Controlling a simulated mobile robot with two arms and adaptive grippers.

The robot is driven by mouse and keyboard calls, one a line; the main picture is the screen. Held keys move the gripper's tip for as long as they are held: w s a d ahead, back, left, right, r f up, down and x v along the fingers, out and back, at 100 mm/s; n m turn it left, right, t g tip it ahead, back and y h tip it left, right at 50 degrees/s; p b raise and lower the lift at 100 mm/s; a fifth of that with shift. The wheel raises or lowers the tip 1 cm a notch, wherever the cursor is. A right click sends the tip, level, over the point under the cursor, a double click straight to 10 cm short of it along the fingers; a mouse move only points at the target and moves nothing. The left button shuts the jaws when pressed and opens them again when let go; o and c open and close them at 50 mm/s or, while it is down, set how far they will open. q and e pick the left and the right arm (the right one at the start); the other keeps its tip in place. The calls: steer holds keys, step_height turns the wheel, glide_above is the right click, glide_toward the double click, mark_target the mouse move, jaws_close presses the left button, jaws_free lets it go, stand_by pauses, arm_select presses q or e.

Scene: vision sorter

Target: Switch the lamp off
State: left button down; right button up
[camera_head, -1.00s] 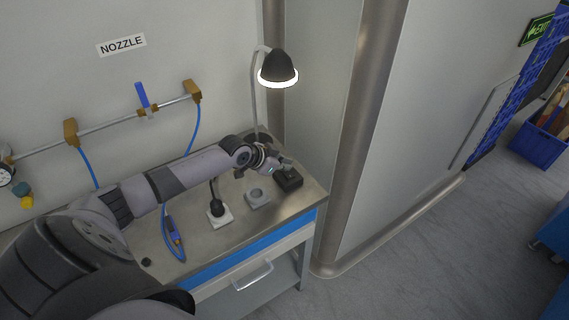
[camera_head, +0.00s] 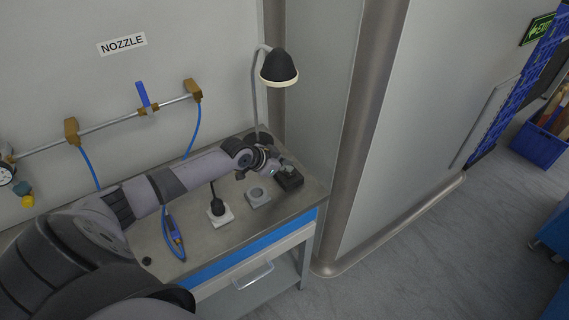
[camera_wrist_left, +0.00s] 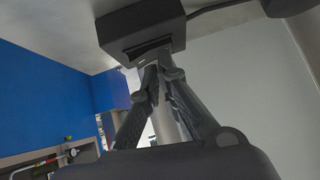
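The lamp (camera_head: 278,66) has a black shade on a grey curved stand at the back right of the bench. Its underside is pale and not glowing. A black switch box (camera_head: 290,181) sits on the bench below it. My left gripper (camera_head: 284,166) is at the top of this box. In the left wrist view, the box (camera_wrist_left: 141,32) is right at the fingertips (camera_wrist_left: 160,62), which come together at its dark slot with nothing held between them. I cannot tell whether they still touch the switch. My right gripper is not in view.
On the bench (camera_head: 205,238) are a grey block with a round top (camera_head: 258,197), a white block with a black plug-like piece (camera_head: 219,216), and a blue nozzle tool (camera_head: 175,232). A pipe with a blue-handled valve (camera_head: 143,96) runs along the wall. A metal pillar stands at right.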

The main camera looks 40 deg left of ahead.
mark_target(289, 176)
arm_select(q)
steer(key=shift+s+d+f, duration=0.15)
steer(key=shift+s+d, duration=0.15)
steer(key=shift+d, duration=0.2)
steer(key=shift+d+f, duration=0.1)
steer(key=shift+r+p, duration=0.35)
steer(key=shift+p, duration=0.15)
steer(key=r+p, duration=0.4)
steer(key=shift+w+d+r, duration=0.1)
steer(key=shift+d, duration=0.1)
steer(key=shift+s+a+b, duration=0.2)
steer(key=shift+s+b, duration=0.35)
steer(key=shift+s, duration=0.05)
steer(key=b+v, duration=0.2)
steer(key=v, duration=0.7)
steer(key=shift+w+r, duration=0.15)
